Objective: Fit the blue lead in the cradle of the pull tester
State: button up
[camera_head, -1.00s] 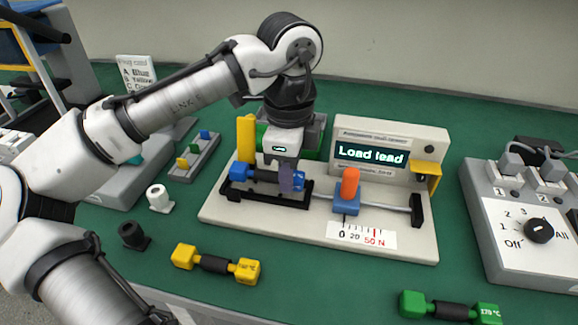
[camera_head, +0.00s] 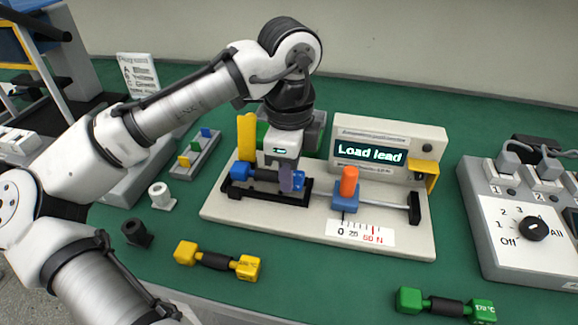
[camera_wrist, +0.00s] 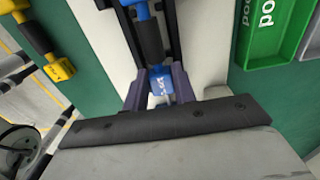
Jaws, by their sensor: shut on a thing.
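The blue lead (camera_head: 240,172) has blue ends and a black middle. It lies in line with the black cradle (camera_head: 236,192) on the left of the pull tester (camera_head: 300,222). My gripper (camera_head: 291,182) is shut on the lead's right end, pointing down. In the wrist view the lead (camera_wrist: 151,45) runs away from my gripper (camera_wrist: 160,95) between the cradle's dark rails (camera_wrist: 130,35). I cannot tell whether it rests fully on the cradle floor. The tester's screen (camera_head: 368,154) reads "Load lead".
A yellow lead (camera_head: 216,260) and a green lead (camera_head: 446,305) lie in front of the tester. An orange-handled slider (camera_head: 348,184) sits on the rod to the right. A switch box (camera_head: 525,225) stands at right. Green bench shows between them.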

jog(key=shift+f, duration=0.55)
jog(key=o, duration=1.1)
jog(key=shift+r, duration=0.1)
notch_tip(320, 180, up, 14)
jog(key=shift+f+p, duration=0.2)
jog(key=shift+p, duration=1)
